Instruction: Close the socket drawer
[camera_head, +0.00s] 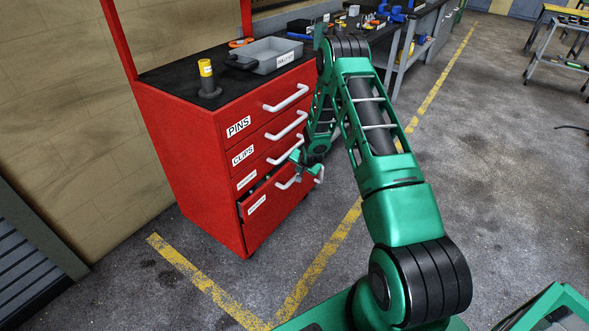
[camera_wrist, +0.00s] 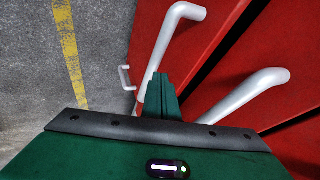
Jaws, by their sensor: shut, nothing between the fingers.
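The red cabinet (camera_head: 172,130) has a stack of drawers with white bar handles. The lowest drawer (camera_head: 275,205) stands partly out, with a dark gap above its front; its small label is hard to read and I take it for the socket drawer. Its handle (camera_head: 288,184) is at its upper edge. My gripper (camera_head: 297,158) is close to this handle, partly hidden by my arm. In the wrist view my gripper (camera_wrist: 160,85) is shut and empty, its fingertips overlapping a white handle (camera_wrist: 165,40); I cannot tell whether they touch.
The drawers above, including PINS (camera_head: 238,126) and CLIPS (camera_head: 243,155), look closed. Another handle (camera_wrist: 245,95) is close to my gripper's right. A grey tray (camera_head: 270,53) and a dark post with yellow top (camera_head: 207,72) stand on the cabinet.

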